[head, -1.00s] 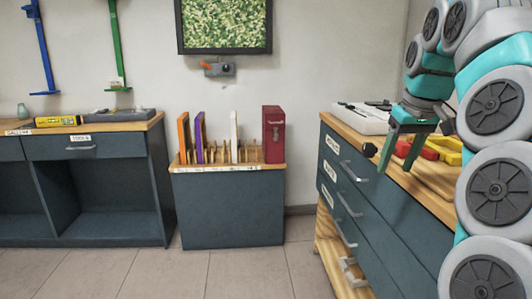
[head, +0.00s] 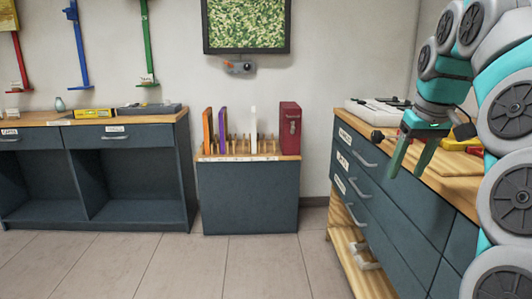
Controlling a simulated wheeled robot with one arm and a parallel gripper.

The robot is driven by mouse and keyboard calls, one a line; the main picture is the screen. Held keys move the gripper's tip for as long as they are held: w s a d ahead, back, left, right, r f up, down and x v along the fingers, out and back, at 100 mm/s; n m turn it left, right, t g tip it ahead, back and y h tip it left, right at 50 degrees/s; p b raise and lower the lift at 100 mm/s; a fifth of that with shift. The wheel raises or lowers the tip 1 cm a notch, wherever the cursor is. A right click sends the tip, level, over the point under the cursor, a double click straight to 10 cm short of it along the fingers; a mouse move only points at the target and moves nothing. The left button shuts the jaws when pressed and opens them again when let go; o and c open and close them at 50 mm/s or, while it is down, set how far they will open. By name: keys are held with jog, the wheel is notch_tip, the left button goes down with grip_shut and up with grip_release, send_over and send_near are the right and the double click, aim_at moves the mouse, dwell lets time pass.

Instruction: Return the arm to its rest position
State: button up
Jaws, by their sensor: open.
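My gripper (head: 408,160) hangs at the right of the head view, its two green fingers pointing down and spread apart with nothing between them. It is in front of the right-hand drawer cabinet (head: 395,205), near the edge of its wooden top. My arm is folded in a curve along the right side and hides part of the cabinet top.
A white tray (head: 372,112) and a yellow item (head: 458,144) lie on the right cabinet. A low cabinet (head: 248,196) holds upright boards and a red box (head: 289,130). A workbench (head: 125,175) stands left. The tiled floor (head: 190,265) between is clear.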

jog(key=s+a+f+n+g, duration=0.2)
jog(key=s+a+f, duration=0.9)
jog(key=s+f, duration=0.1)
jog(key=s+a+f+m+g, duration=0.2)
jog(key=s+a+f+g, duration=0.1)
jog(key=s+f, duration=1.4)
jog(key=s, duration=0.3)
jog(key=shift+m, duration=0.4)
jog(key=shift+c, duration=0.2)
